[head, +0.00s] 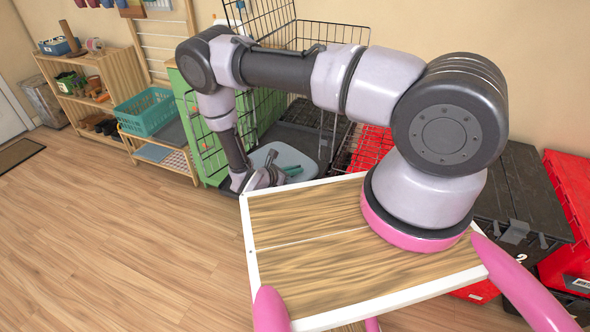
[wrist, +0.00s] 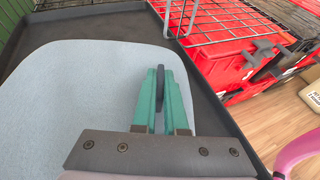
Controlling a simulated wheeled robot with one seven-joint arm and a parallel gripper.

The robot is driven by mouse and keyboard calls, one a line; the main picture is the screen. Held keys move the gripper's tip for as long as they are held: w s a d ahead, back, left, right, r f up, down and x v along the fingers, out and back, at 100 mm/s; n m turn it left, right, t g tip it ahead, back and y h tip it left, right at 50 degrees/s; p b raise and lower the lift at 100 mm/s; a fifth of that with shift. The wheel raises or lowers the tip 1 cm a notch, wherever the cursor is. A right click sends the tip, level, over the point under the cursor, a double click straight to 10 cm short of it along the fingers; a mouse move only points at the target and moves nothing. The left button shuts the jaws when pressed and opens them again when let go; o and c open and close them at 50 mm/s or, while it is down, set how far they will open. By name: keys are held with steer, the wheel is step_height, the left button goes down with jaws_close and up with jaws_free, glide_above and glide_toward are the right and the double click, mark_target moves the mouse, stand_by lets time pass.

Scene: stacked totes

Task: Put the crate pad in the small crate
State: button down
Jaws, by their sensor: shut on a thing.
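The crate pad (head: 265,158) is a light grey-blue rounded pad, lying in a dark tray at the foot of a black wire crate (head: 333,37). It fills much of the wrist view (wrist: 75,95), inside the tray's raised dark rim (wrist: 215,105). My gripper (head: 293,171) is low over the pad. In the wrist view its teal fingers (wrist: 160,78) are shut on a thin dark upright piece, apparently part of the pad. The pad's near edge is hidden by my gripper. I cannot tell which crate is the small one.
Red totes (head: 371,148) stand right of the tray, with wire mesh (wrist: 205,20) close by. Dark-lidded totes (head: 515,190) stand at the right. A green panel (head: 190,115) borders the left. A teal basket (head: 147,112) sits farther left. Open wooden floor (head: 130,240) lies in front.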

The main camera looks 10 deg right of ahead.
steer(key=c, duration=1.3)
jaws_free()
steer(key=shift+f, duration=0.15)
steer(key=o, duration=0.3)
steer(key=shift+o, duration=0.2)
steer(key=shift+s+a+r, duration=0.15)
steer(key=shift+a+r, duration=0.1)
steer(key=shift+a, duration=0.05)
steer(key=v, duration=1.1)
steer(key=shift+a, duration=0.15)
steer(key=shift+s+r, duration=0.1)
steer(key=shift+r, duration=0.05)
